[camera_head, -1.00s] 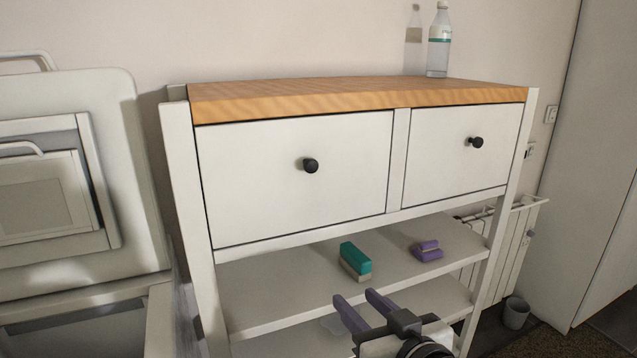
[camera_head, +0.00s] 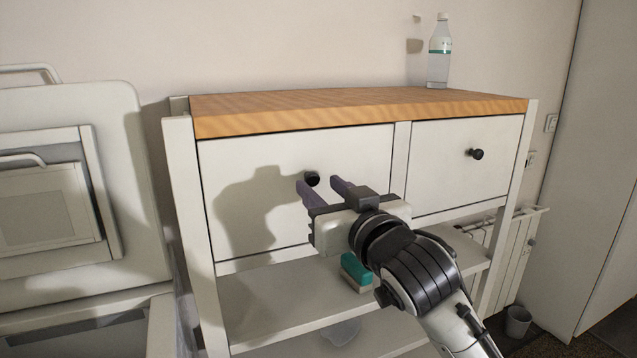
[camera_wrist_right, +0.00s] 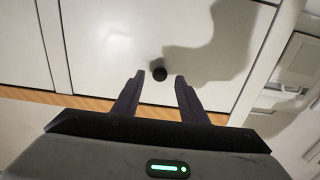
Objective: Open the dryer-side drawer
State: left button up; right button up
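A white unit with a wooden top (camera_head: 350,105) has two closed drawers: a wide left drawer (camera_head: 235,165) and a narrower right drawer (camera_head: 450,145). Each has a round black knob, the left knob (camera_head: 312,178) and the right knob (camera_head: 477,154). No label shows which one is the dryer-side drawer. My right gripper (camera_head: 320,184) is open in front of the left drawer, its fingers pointing at the left knob. In the right wrist view the left knob (camera_wrist_right: 159,74) appears between the fingertips of my right gripper (camera_wrist_right: 160,76), with gaps on both sides. My left gripper is not in view.
An open-lidded top-loading machine (camera_head: 60,200) stands at the left. A bottle (camera_head: 439,55) stands on the wooden top. A teal-and-grey block (camera_head: 354,270) lies on the shelf below, partly behind my right arm. A radiator (camera_head: 515,245) is at the right.

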jog(key=shift+x, duration=1.15)
grip_shut()
